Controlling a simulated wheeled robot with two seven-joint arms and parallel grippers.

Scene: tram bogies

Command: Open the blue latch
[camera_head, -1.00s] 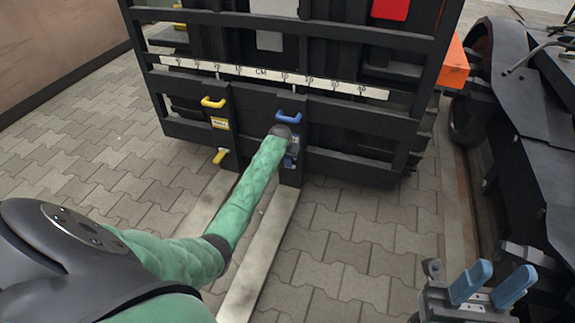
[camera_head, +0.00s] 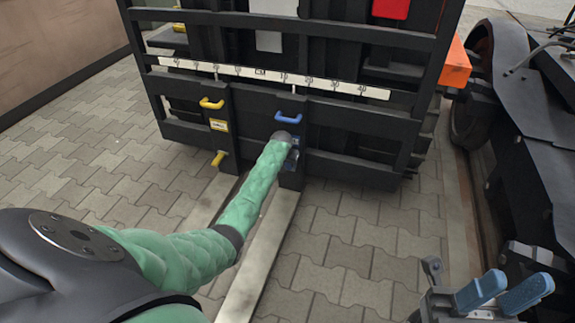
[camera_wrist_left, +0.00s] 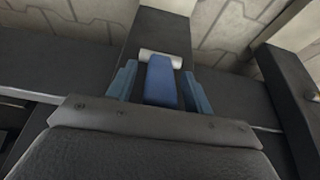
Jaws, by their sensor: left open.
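In the left wrist view a blue latch lever (camera_wrist_left: 161,82) with a pale roller-like end sits between the two fingers of my left gripper (camera_wrist_left: 159,84). The fingers are apart, one on each side of the lever; whether they touch it I cannot tell. In the head view my left gripper (camera_head: 293,157) is mostly hidden behind my green arm, low on the dark rack's post. A blue handle (camera_head: 288,118) shows just above it on the same post. My right gripper (camera_head: 503,292) is open and empty at the lower right.
The dark rack (camera_head: 345,135) carries a white ruler strip (camera_head: 270,76) and yellow handles (camera_head: 212,103) to the left. A dark bogie (camera_head: 525,130) and an orange block (camera_head: 456,65) stand at the right. Paving (camera_head: 350,245) in front is clear.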

